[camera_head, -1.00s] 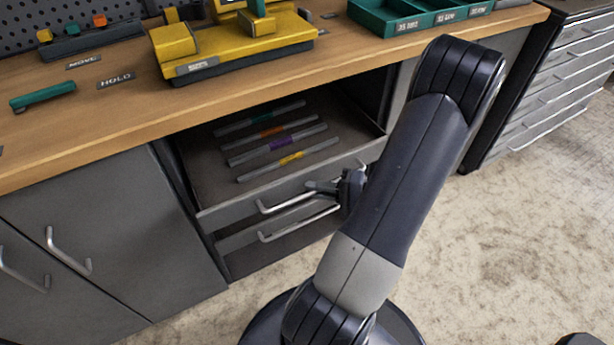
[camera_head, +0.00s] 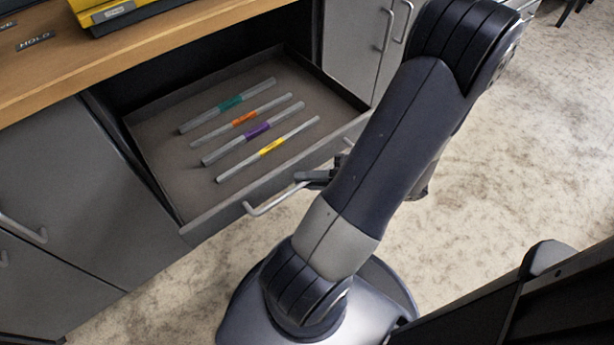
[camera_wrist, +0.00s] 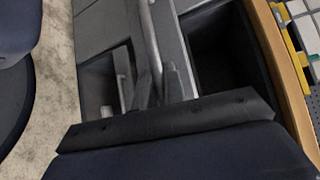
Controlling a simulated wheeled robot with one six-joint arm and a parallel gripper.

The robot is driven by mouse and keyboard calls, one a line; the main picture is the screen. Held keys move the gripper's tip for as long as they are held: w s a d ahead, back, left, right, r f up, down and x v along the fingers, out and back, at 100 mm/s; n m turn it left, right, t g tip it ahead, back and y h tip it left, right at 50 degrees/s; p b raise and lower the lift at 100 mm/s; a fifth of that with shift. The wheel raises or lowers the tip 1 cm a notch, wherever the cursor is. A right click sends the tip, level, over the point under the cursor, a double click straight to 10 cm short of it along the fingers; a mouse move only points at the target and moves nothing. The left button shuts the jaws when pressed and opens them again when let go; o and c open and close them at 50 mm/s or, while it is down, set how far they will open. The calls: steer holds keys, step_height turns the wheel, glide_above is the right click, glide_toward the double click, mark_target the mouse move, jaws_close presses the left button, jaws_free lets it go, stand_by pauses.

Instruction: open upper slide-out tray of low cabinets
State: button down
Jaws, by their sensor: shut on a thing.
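The upper slide-out tray (camera_head: 222,211) of the low cabinets is far out from under the wooden worktop, its floor in plain sight. Several clear rods with green, orange, purple and yellow bands lie in it. A silver bar handle (camera_head: 268,205) runs along its front. My gripper (camera_head: 314,179) is at this handle, shut on it; my arm hides part of the handle and the tray's right front. In the wrist view my gripper (camera_wrist: 158,88) shows at the bar, but the contact is hard to make out.
Grey cabinet doors (camera_head: 70,190) with bar handles stand left of the tray, and more doors (camera_head: 360,40) stand to its right. The worktop (camera_head: 60,60) carries a yellow device (camera_head: 100,12) above. Pale floor (camera_head: 500,150) is open to the right.

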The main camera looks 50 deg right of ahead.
steer(key=shift+s, duration=0.1)
steer(key=c, duration=1.5)
jaws_free()
steer(key=p+v, duration=0.2)
steer(key=v, duration=0.9)
steer(key=shift+f, duration=0.1)
steer(key=b+x, duration=0.2)
steer(key=x, duration=0.9)
steer(key=shift+w, duration=0.2)
steer(key=shift+w+d, duration=0.1)
steer(key=shift+w, duration=0.1)
